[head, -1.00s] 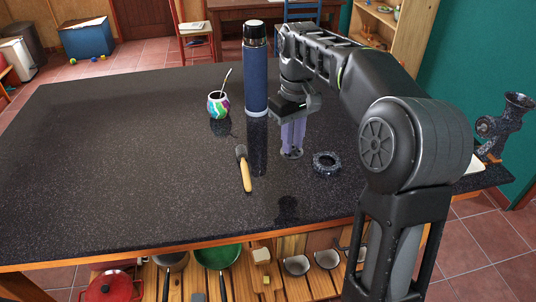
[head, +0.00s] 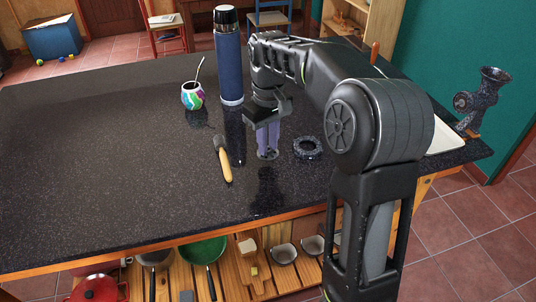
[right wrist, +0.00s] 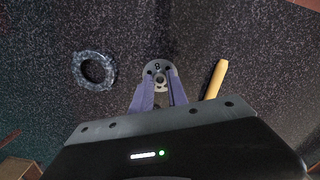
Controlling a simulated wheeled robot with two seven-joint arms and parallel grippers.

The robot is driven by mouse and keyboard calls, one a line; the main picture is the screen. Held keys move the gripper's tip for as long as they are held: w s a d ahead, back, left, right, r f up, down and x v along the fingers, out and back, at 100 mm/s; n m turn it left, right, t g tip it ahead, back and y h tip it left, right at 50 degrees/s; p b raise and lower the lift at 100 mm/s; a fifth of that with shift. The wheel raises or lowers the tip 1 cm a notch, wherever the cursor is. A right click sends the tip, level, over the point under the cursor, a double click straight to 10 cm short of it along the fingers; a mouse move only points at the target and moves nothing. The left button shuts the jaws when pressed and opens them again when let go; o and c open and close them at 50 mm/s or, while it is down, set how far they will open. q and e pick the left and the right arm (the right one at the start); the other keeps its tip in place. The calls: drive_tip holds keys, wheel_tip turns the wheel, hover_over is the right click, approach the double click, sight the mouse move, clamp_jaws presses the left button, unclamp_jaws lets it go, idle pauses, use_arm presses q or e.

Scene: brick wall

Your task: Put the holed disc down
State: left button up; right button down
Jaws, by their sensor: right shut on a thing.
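The holed disc (head: 267,155) is small, grey and flat. My right gripper (head: 267,150), with purple fingers, is shut on it and points down at the counter. In the right wrist view the disc (right wrist: 157,72) shows at the fingertips with several small holes around its middle. It is at or close above the dark counter top (head: 100,160); I cannot tell whether it touches. My left gripper is in neither view.
A dark speckled ring (head: 307,148) lies right of the disc, and a wooden-handled brush (head: 224,163) left of it. A painted cup (head: 192,96) and a tall blue flask (head: 230,65) stand behind. The counter's left side is clear.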

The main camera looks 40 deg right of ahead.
drive_tip(key=shift+f, duration=1.85)
drive_tip(key=c, duration=1.3)
unclamp_jaws()
